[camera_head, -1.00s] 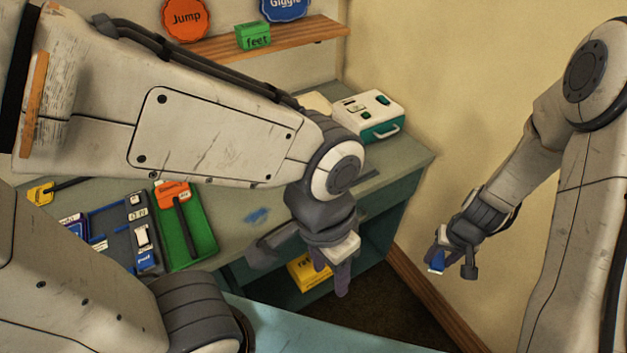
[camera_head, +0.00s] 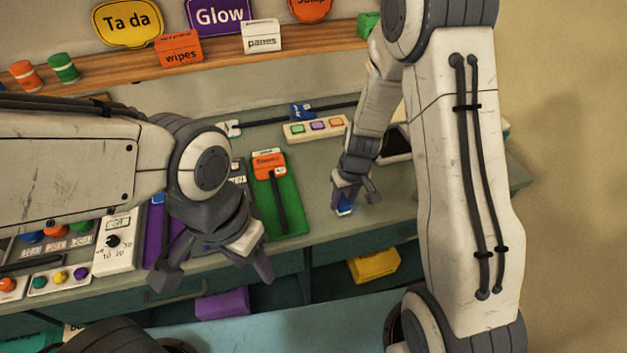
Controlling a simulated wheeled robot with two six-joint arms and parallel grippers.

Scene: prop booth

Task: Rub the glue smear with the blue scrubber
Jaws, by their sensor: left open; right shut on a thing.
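The blue scrubber (camera_head: 344,206) is held in my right gripper (camera_head: 352,194), which is shut on it. It is low over or on the grey-green worktop (camera_head: 320,229), to the right of the green tray; I cannot tell if it touches. No glue smear can be made out now; the worktop around the scrubber is partly hidden by the gripper. My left gripper (camera_head: 216,270) is open and empty, fingers spread, in front of the purple and green trays.
The green tray (camera_head: 291,210) with an orange-headed tool lies left of the scrubber. A strip with coloured buttons (camera_head: 315,129) is behind. A white dial panel (camera_head: 115,243) is at left. Yellow (camera_head: 374,264) and purple (camera_head: 222,303) boxes sit below. The worktop between green tray and scrubber is clear.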

